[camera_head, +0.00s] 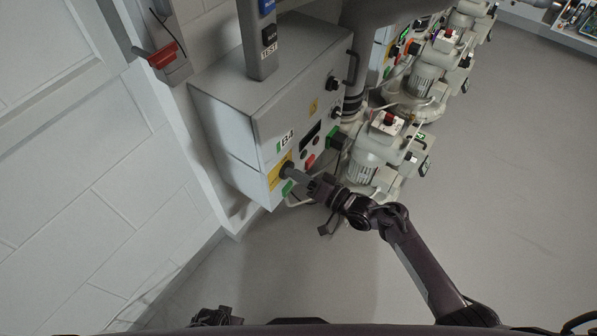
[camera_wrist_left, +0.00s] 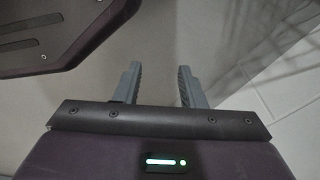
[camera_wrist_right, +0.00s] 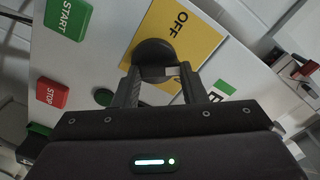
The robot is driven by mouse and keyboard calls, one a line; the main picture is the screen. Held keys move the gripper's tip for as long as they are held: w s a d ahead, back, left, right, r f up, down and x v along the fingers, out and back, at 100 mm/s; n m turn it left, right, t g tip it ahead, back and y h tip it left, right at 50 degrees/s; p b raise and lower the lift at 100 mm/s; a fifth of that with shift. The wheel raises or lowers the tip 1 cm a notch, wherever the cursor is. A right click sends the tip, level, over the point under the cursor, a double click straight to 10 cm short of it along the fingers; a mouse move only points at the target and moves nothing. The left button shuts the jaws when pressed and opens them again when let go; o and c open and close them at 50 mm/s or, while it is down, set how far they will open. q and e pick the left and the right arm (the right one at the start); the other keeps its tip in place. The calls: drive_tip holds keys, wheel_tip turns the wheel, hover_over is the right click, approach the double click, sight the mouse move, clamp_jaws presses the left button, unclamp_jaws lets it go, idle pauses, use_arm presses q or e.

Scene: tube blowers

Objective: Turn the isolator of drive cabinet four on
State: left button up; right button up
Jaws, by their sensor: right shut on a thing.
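The drive cabinet (camera_head: 270,110) labelled B4 is a grey box on the wall in the head view. Its isolator is a dark rotary knob (camera_wrist_right: 153,53) on a yellow plate (camera_wrist_right: 196,42) with the word OFF showing; other lettering is hidden. My right gripper (camera_wrist_right: 168,76) is shut on the isolator knob, with a finger on each side of its grip. In the head view my right gripper (camera_head: 300,180) reaches the lower front of the cabinet. My left gripper (camera_wrist_left: 158,82) is open and empty, with grey wall behind it; its arm shows dark at the bottom of the head view.
A green START button (camera_wrist_right: 68,17) and a red STOP button (camera_wrist_right: 51,93) sit beside the isolator. Pale blower machines (camera_head: 375,150) stand right of the cabinet. A red-handled wall device (camera_head: 162,55) is at upper left. Grey floor (camera_head: 500,200) is clear at right.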

use_arm(q)
drive_tip(key=shift+s+a+f+p, duration=0.15)
drive_tip(key=shift+s+f+p, duration=0.15)
drive_tip(key=shift+s, duration=0.5)
drive_tip(key=shift+s+a+f+p, duration=0.1)
drive_tip(key=shift+s+f+p, duration=0.1)
drive_tip(key=shift+s+p, duration=0.4)
drive_tip(key=shift+s+a+f+p, duration=0.15)
drive_tip(key=shift+s+f, duration=0.1)
drive_tip(key=shift+s, duration=0.7)
use_arm(e)
drive_tip(key=shift+w+d+m, duration=0.1)
drive_tip(key=shift+m, duration=1.7)
drive_tip(key=shift+w+d+m, duration=0.1)
drive_tip(key=shift+m, duration=1.7)
use_arm(q)
drive_tip(key=shift+s+a+f, duration=0.1)
drive_tip(key=shift+s, duration=0.2)
use_arm(e)
drive_tip(key=shift+f, duration=0.1)
drive_tip(key=o, duration=0.8)
drive_tip(key=shift+o, duration=1)
use_arm(q)
drive_tip(key=shift+w, duration=0.45)
